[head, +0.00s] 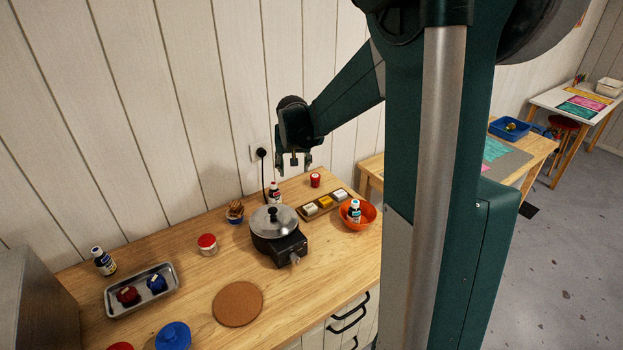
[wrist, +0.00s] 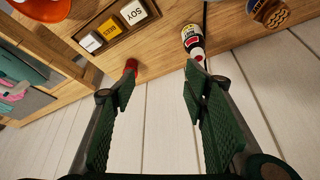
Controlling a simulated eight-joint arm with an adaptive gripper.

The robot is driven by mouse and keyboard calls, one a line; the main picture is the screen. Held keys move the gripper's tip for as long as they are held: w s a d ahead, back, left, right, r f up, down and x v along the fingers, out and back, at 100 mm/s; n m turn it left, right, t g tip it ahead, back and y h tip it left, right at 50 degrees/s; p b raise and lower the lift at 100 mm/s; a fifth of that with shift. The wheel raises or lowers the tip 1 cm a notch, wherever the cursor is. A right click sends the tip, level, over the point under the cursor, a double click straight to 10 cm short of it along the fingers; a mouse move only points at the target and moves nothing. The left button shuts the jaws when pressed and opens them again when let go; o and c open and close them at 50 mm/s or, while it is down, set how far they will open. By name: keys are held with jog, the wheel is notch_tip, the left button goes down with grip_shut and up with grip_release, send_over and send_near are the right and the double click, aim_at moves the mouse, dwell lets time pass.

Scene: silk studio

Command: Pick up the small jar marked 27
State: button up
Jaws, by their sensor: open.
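My gripper (head: 295,162) hangs open and empty above the back of the wooden worktop, near the wall. Its two green fingers are spread in the wrist view (wrist: 160,92). I cannot read the number 27 on any jar. A small red jar (head: 315,180) with a pale label stands at the back right, below my gripper; in the wrist view its red side (wrist: 131,66) shows beside the left fingertip, partly hidden. A dark red jar (head: 127,296) and a dark blue jar (head: 157,284) sit in the metal tray (head: 113,306) at the left.
A pot on a burner (head: 272,222) stands mid-worktop. A white-labelled bottle (wrist: 193,42) is near the right fingertip. A wooden box (wrist: 80,40) of labelled blocks and an orange bowl (head: 368,216) holding a bottle stand right. The wall is close behind.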

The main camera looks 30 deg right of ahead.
aim_at(315, 177)
jog(key=w+d+f+m+p, duration=0.1)
jog(key=w+d+f, duration=0.2)
jog(key=d+f, duration=0.2)
jog(key=w+d+f+m+g+p, duration=0.1)
jog(key=w+d+f, duration=0.3)
jog(key=d, duration=0.5)
notch_tip(315, 177, down, 2)
jog(key=shift+w+f+p, duration=0.15)
jog(key=shift+f+p, duration=0.1)
jog(key=shift+p, duration=0.2)
jog(key=shift+f+h, duration=0.1)
jog(key=shift+h, duration=0.2)
jog(key=shift+x, duration=1.2)
jog(key=shift+f, duration=0.1)
jog(key=shift+p+x, duration=0.3)
jog(key=shift+x, duration=2.25)
jog(key=shift+c, duration=0.5)
jog(key=c, duration=0.9)
